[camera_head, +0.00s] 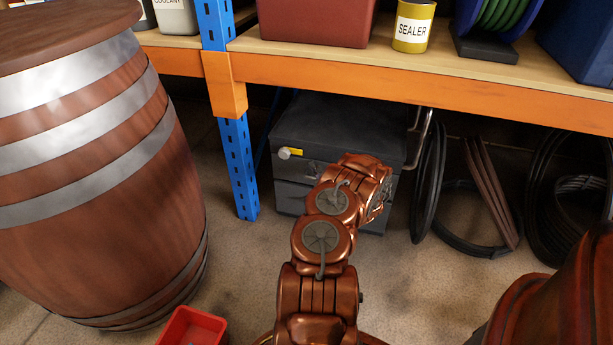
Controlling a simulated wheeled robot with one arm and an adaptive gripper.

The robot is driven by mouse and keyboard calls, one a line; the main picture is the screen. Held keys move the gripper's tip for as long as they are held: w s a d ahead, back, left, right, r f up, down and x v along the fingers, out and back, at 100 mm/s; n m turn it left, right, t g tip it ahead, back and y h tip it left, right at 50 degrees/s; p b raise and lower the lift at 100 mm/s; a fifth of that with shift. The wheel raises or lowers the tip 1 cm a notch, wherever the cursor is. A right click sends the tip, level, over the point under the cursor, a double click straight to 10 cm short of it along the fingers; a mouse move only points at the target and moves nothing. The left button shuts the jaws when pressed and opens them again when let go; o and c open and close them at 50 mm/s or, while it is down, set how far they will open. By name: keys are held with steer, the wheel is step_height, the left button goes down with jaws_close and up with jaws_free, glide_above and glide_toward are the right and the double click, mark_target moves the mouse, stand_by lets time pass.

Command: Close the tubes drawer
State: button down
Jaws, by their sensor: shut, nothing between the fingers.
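A dark grey drawer cabinet (330,125) stands on the floor under the shelf. Its upper drawer front (296,168) carries a yellow label (292,151) and a pale round knob. A lower drawer front (289,196) shows below it at the left. The label is too small to read, so I cannot tell which drawer is the tubes drawer or how far any drawer stands out. My copper arm reaches over the cabinet's front and hides its right part. My gripper (378,204) is at the arm's far end by the cabinet's right front, shut and empty, its fingertips mostly hidden.
A wooden barrel (90,170) stands close at the left, with a red bin (192,326) beside its foot. A blue post (237,165) and orange shelf beam (400,83) frame the cabinet. A reddish object (560,305) is at lower right.

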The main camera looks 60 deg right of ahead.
steer(key=shift+s+d+r+h, duration=0.15)
steer(key=shift+d+r+h, duration=0.15)
steer(key=shift+d, duration=0.2)
steer(key=shift+a+f, duration=0.2)
steer(key=shift+a, duration=0.4)
steer(key=w+a+p+v, duration=0.1)
steer(key=a+p+v, duration=0.1)
steer(key=v, duration=1)
steer(key=shift+a+p, duration=0.3)
steer(key=shift+p, duration=0.4)
steer(key=shift+s, duration=0.1)
